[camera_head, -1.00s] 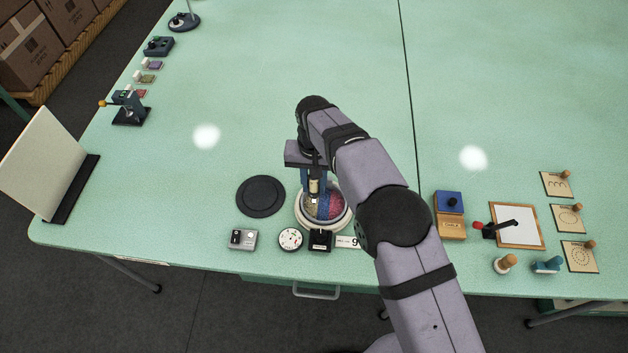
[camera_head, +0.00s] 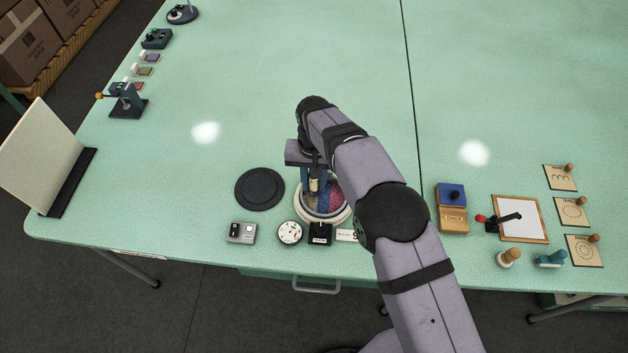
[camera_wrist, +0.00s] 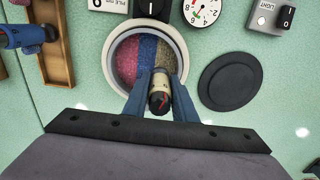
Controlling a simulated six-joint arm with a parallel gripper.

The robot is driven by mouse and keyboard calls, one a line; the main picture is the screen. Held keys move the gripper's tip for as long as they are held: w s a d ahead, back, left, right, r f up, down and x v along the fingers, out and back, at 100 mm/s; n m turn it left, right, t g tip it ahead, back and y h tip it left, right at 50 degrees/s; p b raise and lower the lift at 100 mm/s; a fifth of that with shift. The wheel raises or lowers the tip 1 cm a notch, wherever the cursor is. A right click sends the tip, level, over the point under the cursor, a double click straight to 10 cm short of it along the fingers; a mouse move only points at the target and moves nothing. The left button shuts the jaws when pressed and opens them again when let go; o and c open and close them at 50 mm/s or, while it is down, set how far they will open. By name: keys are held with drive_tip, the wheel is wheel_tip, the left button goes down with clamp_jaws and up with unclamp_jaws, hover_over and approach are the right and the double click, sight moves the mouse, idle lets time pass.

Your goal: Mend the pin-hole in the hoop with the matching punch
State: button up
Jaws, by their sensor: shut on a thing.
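The round hoop (camera_head: 340,213) stands near the front edge of the table, with a pale rim. In the wrist view the hoop (camera_wrist: 119,48) shows tufted bands of pink, blue and tan. My gripper (camera_head: 315,186) is over the hoop's left part in the head view. In the wrist view my gripper (camera_wrist: 160,88) is shut on a punch (camera_wrist: 159,95) with a pale body and a dark end bearing a red mark. The punch is over the tan and blue side. Its tip and any pin-hole are hidden, so I cannot tell whether it touches the pile.
A black disc (camera_head: 260,189) lies left of the hoop. A grey switch box (camera_head: 241,233), a round dial (camera_head: 290,232) and a black block (camera_head: 320,234) line the front. A blue-topped wooden box (camera_head: 452,208) and a framed white board (camera_head: 521,220) are right.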

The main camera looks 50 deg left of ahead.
drive_tip(key=shift+f+b, duration=0.4)
drive_tip(key=shift+f, duration=0.2)
idle(1.1)
drive_tip(key=shift+r, duration=0.1)
drive_tip(key=shift+r+p, duration=2.2)
drive_tip(key=shift+r, duration=1.3)
drive_tip(key=w+d+r+m, duration=0.1)
drive_tip(key=w+d+m, duration=0.1)
drive_tip(key=w+d, duration=0.95)
drive_tip(key=w+d+r+m, duration=0.2)
drive_tip(key=w+d, duration=0.7)
drive_tip(key=d, duration=0.5)
drive_tip(key=s+d+m, duration=0.2)
drive_tip(key=d, duration=1.2)
drive_tip(key=s+d+m, duration=0.1)
drive_tip(key=d+m, duration=0.2)
drive_tip(key=d, duration=1.1)
drive_tip(key=shift+s+d+r, duration=0.2)
drive_tip(key=shift+s+r, duration=0.15)
